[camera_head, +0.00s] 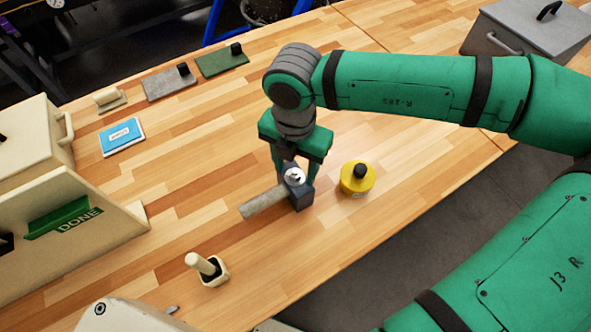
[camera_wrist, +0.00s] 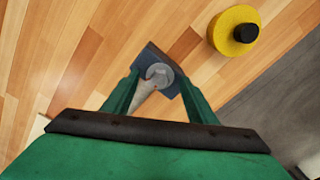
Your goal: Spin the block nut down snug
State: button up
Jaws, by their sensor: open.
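A dark blue-grey block (camera_head: 301,197) stands on the wooden bench, with a silver round or hexagonal piece (camera_head: 294,175) on its top, likely the nut. A grey cylindrical bar (camera_head: 262,203) extends from the block to the lower left. In the wrist view the block (camera_wrist: 147,58), the silver piece (camera_wrist: 160,73) and part of the bar (camera_wrist: 146,98) show between my fingers. My gripper (camera_head: 296,181) points down over the block, open, with one finger on each side of the silver piece. It also shows in the wrist view (camera_wrist: 159,76). I cannot tell whether the fingers touch anything.
A yellow round piece with a black knob (camera_head: 351,182) stands close to the right. A small holder with a pale peg (camera_head: 222,271) is nearer. A cream box with a "DONE" sign (camera_head: 105,230) is at left. Plates with knobs (camera_head: 168,86) lie behind. The bench between is clear.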

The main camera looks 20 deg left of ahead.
aim_at(295, 173)
jog(key=shift+r, duration=2.2)
